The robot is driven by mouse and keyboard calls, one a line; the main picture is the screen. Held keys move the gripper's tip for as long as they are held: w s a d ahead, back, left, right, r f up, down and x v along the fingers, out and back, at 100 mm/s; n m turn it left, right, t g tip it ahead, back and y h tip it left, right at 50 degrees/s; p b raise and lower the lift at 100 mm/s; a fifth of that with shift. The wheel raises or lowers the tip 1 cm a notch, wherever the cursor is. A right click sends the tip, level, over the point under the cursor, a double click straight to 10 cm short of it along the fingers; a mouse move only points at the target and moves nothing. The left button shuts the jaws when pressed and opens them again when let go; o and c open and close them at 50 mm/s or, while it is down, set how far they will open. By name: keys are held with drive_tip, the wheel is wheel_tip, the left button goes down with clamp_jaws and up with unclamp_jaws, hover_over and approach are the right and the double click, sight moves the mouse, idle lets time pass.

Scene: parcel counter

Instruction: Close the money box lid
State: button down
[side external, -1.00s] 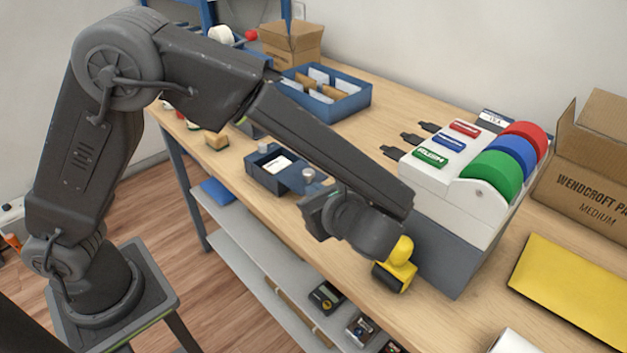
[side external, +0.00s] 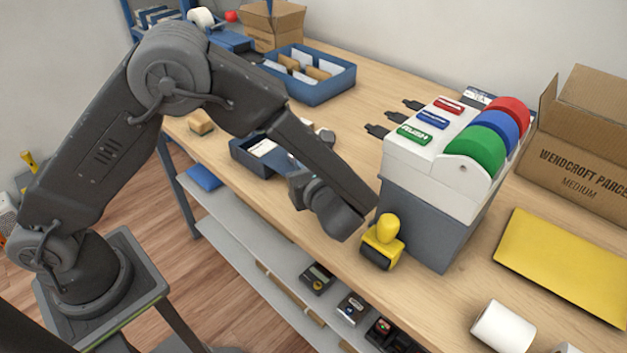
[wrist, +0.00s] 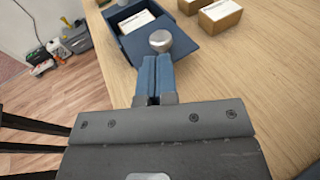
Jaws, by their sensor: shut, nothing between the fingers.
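The money box (wrist: 122,17) is dark blue and stands open at the top of the wrist view, with a white card inside. Its blue lid (wrist: 188,47) is beside the opening, toward my gripper, and carries a round silver knob (wrist: 160,41). In the side view the box (side external: 243,152) is on the bench near its front edge, partly hidden by my arm. My gripper (wrist: 154,59) is shut and empty, its blue fingertips right by the knob; I cannot tell whether they touch it. In the side view my forearm hides the fingers.
A yellow-handled stamp (side external: 388,228) stands near the bench edge, close to my wrist. Behind it is a grey and white dispenser (side external: 425,215) with coloured wheels. Small cartons (wrist: 220,14) lie right of the box. Bare bench (wrist: 260,75) is free on the right.

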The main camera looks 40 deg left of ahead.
sight(274, 158)
drive_tip(key=shift+x, duration=1.4)
drive_tip(key=shift+a, duration=0.1)
drive_tip(key=a, duration=0.7)
drive_tip(key=shift+s+a, duration=0.2)
drive_tip(key=shift+a, duration=0.1)
